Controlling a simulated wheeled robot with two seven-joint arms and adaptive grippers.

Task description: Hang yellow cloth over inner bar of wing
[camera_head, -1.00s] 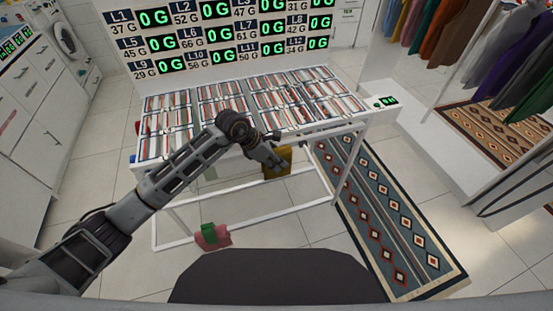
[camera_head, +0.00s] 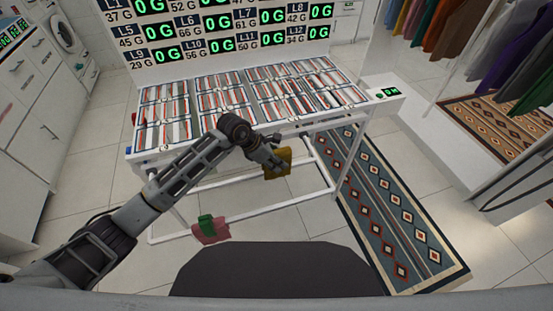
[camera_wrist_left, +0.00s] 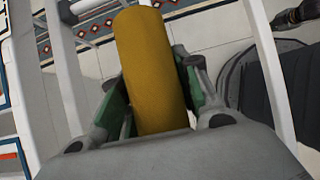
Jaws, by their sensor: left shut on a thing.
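The yellow cloth (camera_head: 279,165) hangs from my left gripper (camera_head: 268,152), in front of the near edge of a white table frame. In the left wrist view the cloth (camera_wrist_left: 150,70) is a rolled, tube-like shape between the green-padded fingers of the left gripper (camera_wrist_left: 155,100), which is shut on it. White bars (camera_wrist_left: 265,65) run on both sides of it there. In the head view thin white bars (camera_head: 265,207) lie low under the table; which is the inner bar of a wing I cannot tell.
The white table (camera_head: 385,100) holds several trays of striped items beneath a weight display board (camera_head: 220,35). A pink-and-green item (camera_head: 210,229) is by the low bar. A patterned rug (camera_head: 400,220) lies at right, clothes (camera_head: 480,50) hang beyond it.

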